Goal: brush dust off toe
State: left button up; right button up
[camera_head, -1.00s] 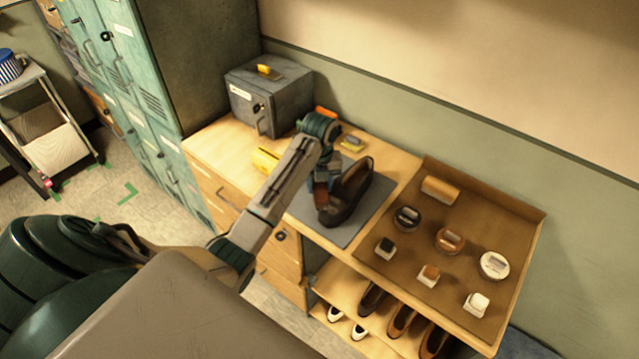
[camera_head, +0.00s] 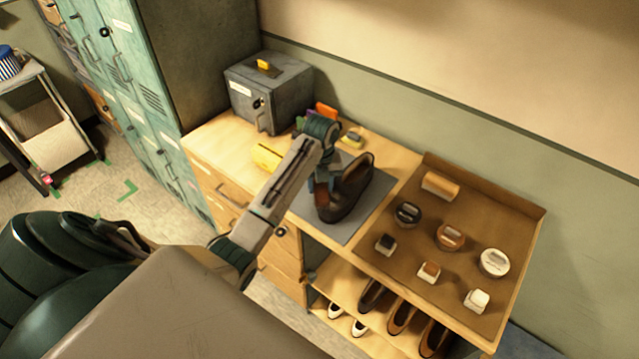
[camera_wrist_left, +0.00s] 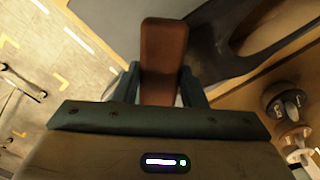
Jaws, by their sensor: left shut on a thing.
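A dark brown shoe (camera_head: 352,196) stands on a grey mat (camera_head: 345,234) on the wooden bench, its toe toward the bench's front edge. My left gripper (camera_head: 322,186) is beside the shoe's left side, close to its front part. In the left wrist view, its fingers (camera_wrist_left: 163,85) are shut on a reddish-brown block (camera_wrist_left: 163,50), which looks like a brush handle. Bristles and any contact with the toe are hidden. The dark shoe shows at the upper right of the wrist view (camera_wrist_left: 210,45). No dust can be made out. My right gripper is not in view.
A brown tray (camera_head: 470,200) with polish tins, small bottles and a yellow-topped block stands at the right. A grey metal box (camera_head: 262,100) stands at the back left. A yellow item (camera_head: 266,158) lies left of my arm. Several shoes (camera_head: 400,318) sit on the shelf below.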

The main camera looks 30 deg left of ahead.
pick_arm(q)
jog(key=shift+s+d+r, duration=0.1)
jog(key=shift+d+r, duration=0.05)
jog(key=shift+d, duration=1.8)
jog(key=shift+w+d+f, duration=0.1)
jog(key=shift+w+d, duration=0.1)
jog(key=shift+d, duration=0.75)
jog(key=shift+w+d+f, duration=0.1)
jog(key=shift+w+d, duration=0.05)
jog(key=shift+d, duration=0.8)
jog(key=shift+w+a+r, duration=0.1)
jog(key=shift+w+a, duration=0.05)
jog(key=shift+a, duration=1.9)
jog(key=shift+w+a, duration=0.15)
jog(key=shift+a, duration=1.85)
jog(key=shift+w+d, duration=0.2)
jog(key=shift+w, duration=0.3)
jog(key=shift+s+d, duration=0.15)
jog(key=shift+d, duration=1.3)
jog(key=shift+s+d, duration=0.1)
jog(key=shift+d, duration=2.45)
